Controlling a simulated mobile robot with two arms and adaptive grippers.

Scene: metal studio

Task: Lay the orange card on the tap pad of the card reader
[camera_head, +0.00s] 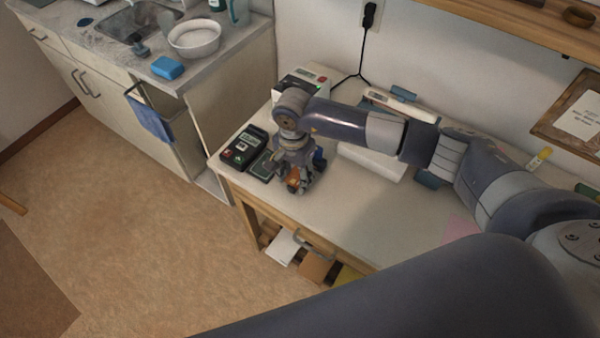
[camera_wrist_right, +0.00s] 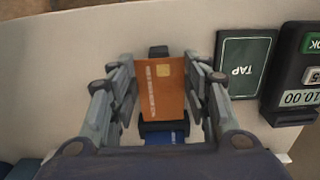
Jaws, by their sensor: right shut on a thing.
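The orange card (camera_wrist_right: 161,88) is between the fingers of my right gripper (camera_wrist_right: 160,75) in the right wrist view, with its chip side showing. In the head view my right gripper (camera_head: 297,184) is over the left part of the table, and a bit of the card (camera_head: 293,181) shows orange there. The card reader (camera_head: 240,148) is at the table's left end; it also shows in the right wrist view (camera_wrist_right: 296,75). Its dark green tap pad, marked TAP (camera_wrist_right: 245,62), is beside my gripper and bare. My left gripper is not in view.
The table (camera_head: 365,215) carries a white device (camera_head: 300,85) at the back and a white box (camera_head: 370,160) behind my right arm. A blue item (camera_wrist_right: 166,137) lies below the card in the wrist view. A sink counter (camera_head: 110,60) stands at the left.

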